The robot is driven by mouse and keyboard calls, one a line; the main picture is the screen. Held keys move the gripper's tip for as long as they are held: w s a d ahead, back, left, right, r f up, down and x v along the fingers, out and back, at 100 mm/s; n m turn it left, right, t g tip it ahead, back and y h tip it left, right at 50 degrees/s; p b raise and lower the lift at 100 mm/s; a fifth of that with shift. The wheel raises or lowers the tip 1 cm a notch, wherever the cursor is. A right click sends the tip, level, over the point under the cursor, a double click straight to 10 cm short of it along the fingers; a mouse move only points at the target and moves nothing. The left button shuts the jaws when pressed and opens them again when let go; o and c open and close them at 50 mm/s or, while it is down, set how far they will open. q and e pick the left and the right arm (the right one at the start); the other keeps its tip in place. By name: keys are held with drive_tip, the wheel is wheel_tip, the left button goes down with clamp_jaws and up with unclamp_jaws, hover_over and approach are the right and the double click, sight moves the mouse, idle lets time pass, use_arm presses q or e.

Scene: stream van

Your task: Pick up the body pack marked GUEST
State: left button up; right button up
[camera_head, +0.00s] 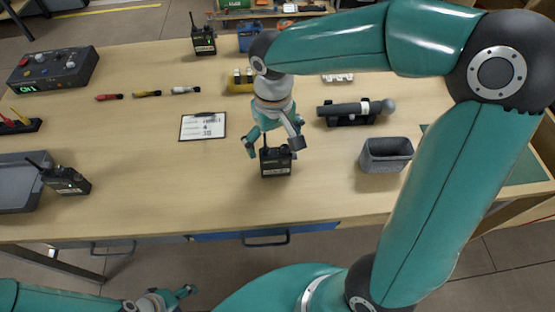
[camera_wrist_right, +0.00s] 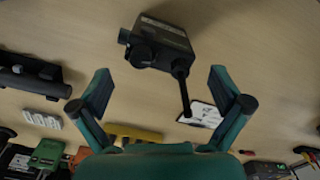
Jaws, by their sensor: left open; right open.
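Three black body packs show in the head view. One (camera_head: 276,162) stands on the table below my right gripper (camera_head: 274,146), one (camera_head: 66,180) is at the left by a grey tray, and one (camera_head: 203,41) is at the back. Their label text is too small to read, so I cannot tell which is marked GUEST. My right gripper is open, its fingers apart on either side above the near pack. In the right wrist view the pack (camera_wrist_right: 160,45) lies beyond the open fingertips (camera_wrist_right: 161,85), apart from them. My left gripper (camera_head: 178,296) is open and empty, low in front of the table.
A clipboard card (camera_head: 202,126) lies left of the near pack. A microphone on a stand (camera_head: 352,113) and a grey bin (camera_head: 386,155) stand to the right. A mixer (camera_head: 54,69), small coloured markers (camera_head: 147,94) and a grey tray (camera_head: 22,204) are at left.

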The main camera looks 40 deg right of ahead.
wheel_tip(320, 180, down, 2)
drive_tip(key=shift+f, duration=0.1)
drive_tip(key=c, duration=1.5)
drive_tip(key=shift+c, duration=0.2)
